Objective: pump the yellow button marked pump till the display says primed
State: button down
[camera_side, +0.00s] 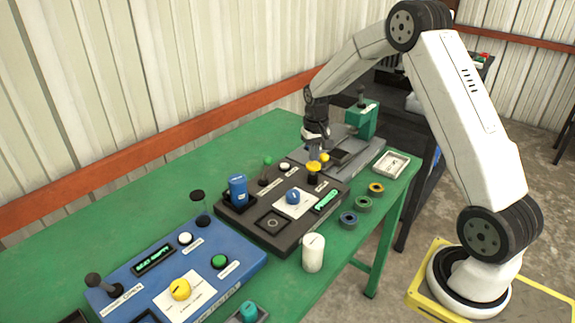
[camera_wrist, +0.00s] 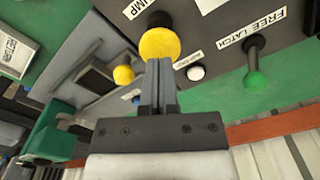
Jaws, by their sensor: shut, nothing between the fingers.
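The yellow pump button (camera_side: 313,168) is a round knob at the back edge of the dark control panel (camera_side: 262,238). In the wrist view the yellow button (camera_wrist: 160,44) sits beside a label ending in "UMP". My gripper (camera_side: 315,158) is shut and empty, pointing down at the button. In the wrist view my fingertips (camera_wrist: 159,62) overlap the button's edge; I cannot tell whether they touch or press it. A lit green display (camera_side: 326,201) is on the same panel; its text is too small to read surely.
Near the button are a white button (camera_wrist: 196,73), a green-knobbed lever (camera_wrist: 254,80) marked "FREE LATCH" and a yellow ball knob (camera_wrist: 123,75). The panel carries a blue knob (camera_side: 293,197) and blue cylinder (camera_side: 238,190). A blue panel (camera_side: 225,262) and white cylinder (camera_side: 313,253) stand nearer.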

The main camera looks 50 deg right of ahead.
jog(key=shift+r, duration=2.4)
jog(key=shift+a, duration=0.1)
jog(key=s+a+f+n+t, duration=0.1)
jog(key=s+a+n, duration=0.5)
jog(key=s+a, duration=1.1)
jog(key=shift+s+a+f+t, duration=0.2)
jog(key=shift+a+t, duration=0.6)
jog(key=shift+a, duration=0.5)
